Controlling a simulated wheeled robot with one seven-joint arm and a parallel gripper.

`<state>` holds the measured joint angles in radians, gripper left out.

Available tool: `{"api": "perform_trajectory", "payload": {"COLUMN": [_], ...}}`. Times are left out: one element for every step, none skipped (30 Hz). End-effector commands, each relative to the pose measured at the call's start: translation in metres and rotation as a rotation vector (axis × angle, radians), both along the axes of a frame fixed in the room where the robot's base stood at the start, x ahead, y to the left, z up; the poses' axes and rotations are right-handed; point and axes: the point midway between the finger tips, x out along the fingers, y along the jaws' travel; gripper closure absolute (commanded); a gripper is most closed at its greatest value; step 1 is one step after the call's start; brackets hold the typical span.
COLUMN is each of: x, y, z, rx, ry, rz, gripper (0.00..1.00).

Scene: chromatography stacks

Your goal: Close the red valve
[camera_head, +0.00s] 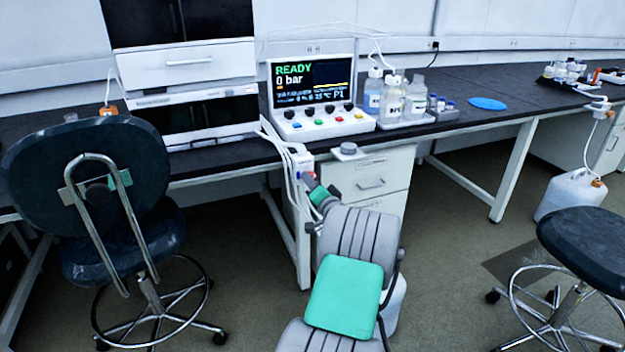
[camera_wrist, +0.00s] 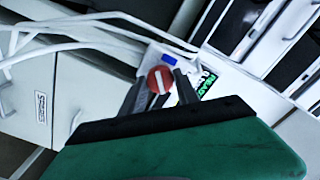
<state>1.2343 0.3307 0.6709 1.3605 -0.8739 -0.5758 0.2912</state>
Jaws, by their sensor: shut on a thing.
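The red valve (camera_wrist: 161,80) is a round red knob with a white bar across it, on a white block that also bears a blue mark (camera_wrist: 169,60). In the wrist view my gripper (camera_wrist: 160,88) has its two dark fingers on either side of the red knob, shut on it. In the head view my arm reaches to the white valve block (camera_head: 300,160) at the bench's front edge, and my gripper (camera_head: 309,181) is at its face. The knob is mostly hidden there by my gripper.
White tubes (camera_wrist: 75,45) run close beside the block. A control unit (camera_head: 312,95) whose screen reads READY and 0 bar stands on the bench above. Bottles (camera_head: 392,96) stand to its right. A dark chair (camera_head: 95,180) is at left and a stool (camera_head: 590,240) at right.

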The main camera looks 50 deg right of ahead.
Motion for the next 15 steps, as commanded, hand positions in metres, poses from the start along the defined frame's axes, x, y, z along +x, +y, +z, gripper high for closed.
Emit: {"api": "perform_trajectory", "payload": {"x": [0.0007, 0.0007, 0.0008, 0.0008, 0.0008, 0.0008, 0.0008, 0.0008, 0.0008, 0.0008, 0.0008, 0.0009, 0.0009, 0.001, 0.001], "y": [0.0004, 0.0006, 0.0006, 0.0006, 0.0006, 0.0006, 0.0006, 0.0006, 0.0006, 0.0006, 0.0006, 0.0007, 0.0008, 0.0009, 0.0009], "z": [0.0035, 0.0033, 0.0033, 0.0036, 0.0038, 0.0039, 0.0038, 0.0037, 0.0038, 0.0041, 0.0042, 0.0041, 0.0039, 0.0037, 0.0039], "rx": [0.038, 0.063, 0.096, 0.12, 0.144, 0.177, 0.202, 0.226, 0.258, 0.281, 0.303, 0.334, 0.357, 0.378, 0.404], "ry": [-0.023, -0.037, -0.056, -0.071, -0.085, -0.104, -0.118, -0.133, -0.153, -0.166, -0.18, -0.198, -0.211, -0.223, -0.239], "rz": [0.001, 0.002, 0.002, 0.002, 0.002, 0.002, 0.002, 0.001, 0.001, 0.001, 0.001, 0.002, 0.002, 0.002, 0.002], "gripper": [1.0, 1.0, 1.0, 1.0, 1.0, 1.0, 1.0, 1.0, 1.0, 1.0, 1.0, 1.0, 1.0, 1.0, 1.0]}}
